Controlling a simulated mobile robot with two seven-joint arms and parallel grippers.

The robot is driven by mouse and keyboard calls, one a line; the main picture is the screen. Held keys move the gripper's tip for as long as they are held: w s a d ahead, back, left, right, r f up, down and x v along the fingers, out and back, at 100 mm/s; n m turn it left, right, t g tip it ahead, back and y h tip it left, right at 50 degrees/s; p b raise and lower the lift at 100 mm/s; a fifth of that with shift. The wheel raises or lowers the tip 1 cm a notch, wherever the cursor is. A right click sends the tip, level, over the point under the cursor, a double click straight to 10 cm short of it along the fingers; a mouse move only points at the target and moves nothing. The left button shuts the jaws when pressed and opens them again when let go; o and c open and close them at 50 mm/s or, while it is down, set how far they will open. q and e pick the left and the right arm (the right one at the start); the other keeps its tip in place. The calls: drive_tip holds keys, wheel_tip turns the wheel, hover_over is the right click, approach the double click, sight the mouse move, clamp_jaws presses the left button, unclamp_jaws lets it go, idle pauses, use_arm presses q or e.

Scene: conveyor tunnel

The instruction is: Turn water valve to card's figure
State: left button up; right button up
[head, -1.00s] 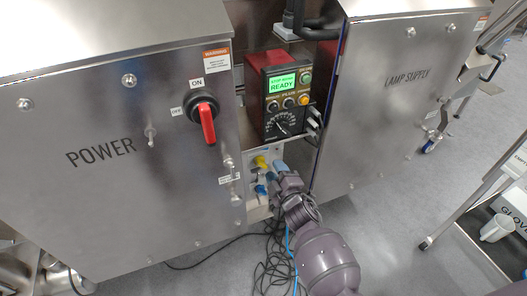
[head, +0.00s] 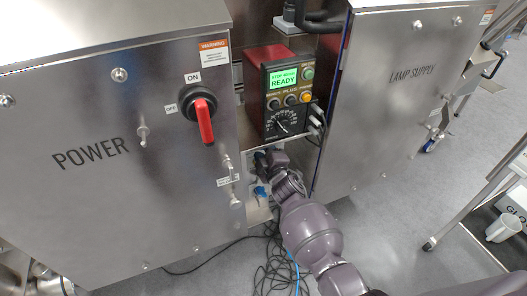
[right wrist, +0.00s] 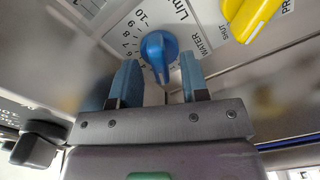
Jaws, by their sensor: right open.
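The blue water knob (right wrist: 158,52) sits on a dial panel in the right wrist view, with a scale marked L/min and "WATER" beside it. I cannot make out the card's figure. My left gripper is not in view.
A yellow handle (right wrist: 248,18) marked "SHUT" is close to the knob. The POWER cabinet (head: 90,200) and LAMP SUPPLY cabinet (head: 390,110) flank the narrow gap. The control box (head: 285,100) reads READY above my gripper. Black cables (head: 275,270) lie on the floor.

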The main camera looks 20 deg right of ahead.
clamp_jaws()
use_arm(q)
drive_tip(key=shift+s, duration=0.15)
use_arm(e)
drive_tip(key=shift+m, duration=0.4)
use_arm(q)
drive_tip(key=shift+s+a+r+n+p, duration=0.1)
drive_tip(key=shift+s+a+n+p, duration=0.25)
drive_tip(key=shift+p, duration=0.9)
use_arm(e)
drive_tip(key=shift+d+m, duration=0.1)
drive_tip(key=shift+m, duration=7.7)
